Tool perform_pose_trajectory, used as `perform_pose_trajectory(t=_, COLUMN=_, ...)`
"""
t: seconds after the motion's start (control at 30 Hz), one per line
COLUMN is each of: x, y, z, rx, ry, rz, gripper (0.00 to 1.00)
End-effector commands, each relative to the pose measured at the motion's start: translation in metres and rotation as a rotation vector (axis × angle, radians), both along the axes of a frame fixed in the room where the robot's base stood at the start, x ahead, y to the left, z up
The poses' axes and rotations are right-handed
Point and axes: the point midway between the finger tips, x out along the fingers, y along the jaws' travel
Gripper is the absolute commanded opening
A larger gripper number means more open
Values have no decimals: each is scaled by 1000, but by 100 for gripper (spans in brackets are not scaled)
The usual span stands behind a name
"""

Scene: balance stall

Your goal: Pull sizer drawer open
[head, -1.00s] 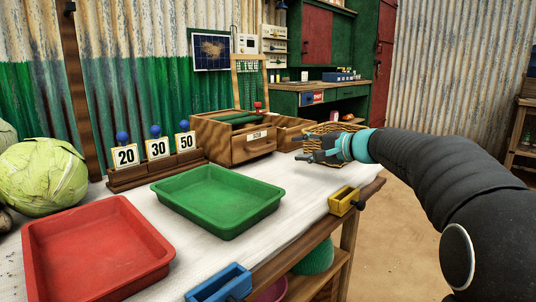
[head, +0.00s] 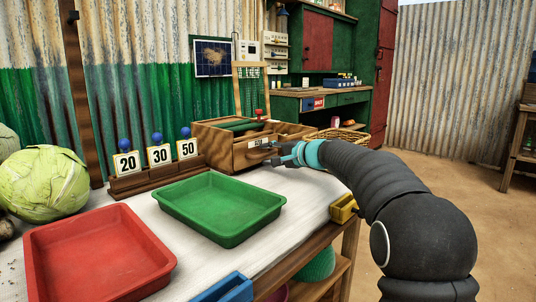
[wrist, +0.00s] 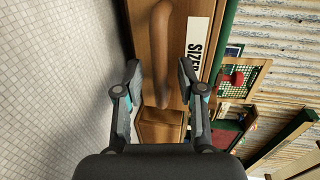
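The sizer drawer (head: 240,154) is a wooden front with a white label in the wooden box on the table. In the wrist view its brown bar handle (wrist: 161,50) runs upright in the picture, beside the label reading SIZER (wrist: 197,45). My gripper (head: 268,154) is in front of the drawer at its right part. In the wrist view my gripper (wrist: 159,72) is open, with its fingers apart on either side of the handle's line. I cannot tell whether the fingertips touch the drawer front. The gripper hides part of the handle in the head view.
A green tray (head: 222,229) lies in front of the drawer, and a red tray (head: 98,290) is nearer. Number cards on a wooden rack (head: 150,184) stand left of the box. A wicker basket (head: 350,137) is behind my arm.

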Motion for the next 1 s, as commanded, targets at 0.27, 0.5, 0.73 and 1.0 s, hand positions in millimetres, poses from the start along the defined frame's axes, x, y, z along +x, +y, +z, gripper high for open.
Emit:
perform_pose_trajectory(t=0.27, x=4, y=6, z=-1, rx=0, ry=0, rz=0, gripper=39)
perform_pose_trajectory(t=0.5, x=4, y=6, z=-1, rx=0, ry=0, rz=0, gripper=12)
perform_pose_trajectory(t=0.73, x=4, y=6, z=-1, rx=0, ry=0, rz=0, gripper=0)
perform_pose_trajectory(t=1.0, x=7, y=-1, z=-2, rx=0, ry=0, rz=0, gripper=0)
